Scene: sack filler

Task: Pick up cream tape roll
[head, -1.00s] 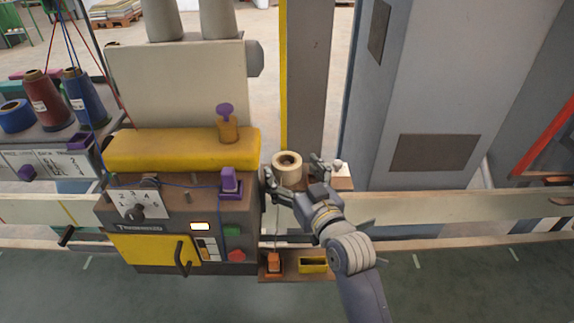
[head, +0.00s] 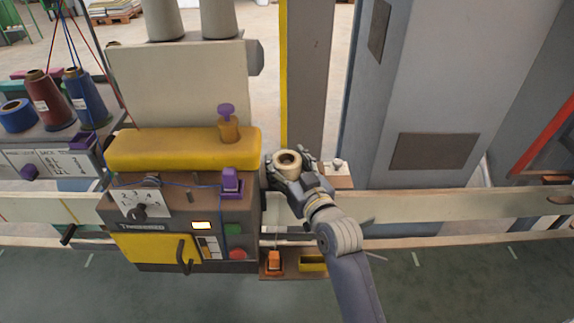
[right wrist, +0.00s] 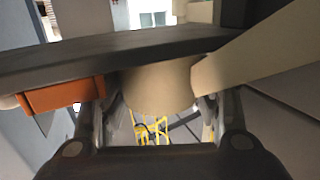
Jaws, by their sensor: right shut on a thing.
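The cream tape roll (head: 289,160) stands with its open hole facing up, just right of the sewing machine in the head view. My right gripper (head: 287,168) is shut on it, with fingers on both sides. In the right wrist view the roll (right wrist: 160,88) fills the space between the two fingers (right wrist: 158,108), and a dark bar hides part of it. The picture does not clearly show whether the roll is lifted off its support. My left gripper is not in view.
The machine with its yellow arm (head: 182,149) stands close on the left. A small white knobbed item (head: 338,166) sits just right of the roll. A grey cabinet (head: 440,80) is behind. Below is a shelf with a yellow tray (head: 312,263) and an orange item (head: 274,260).

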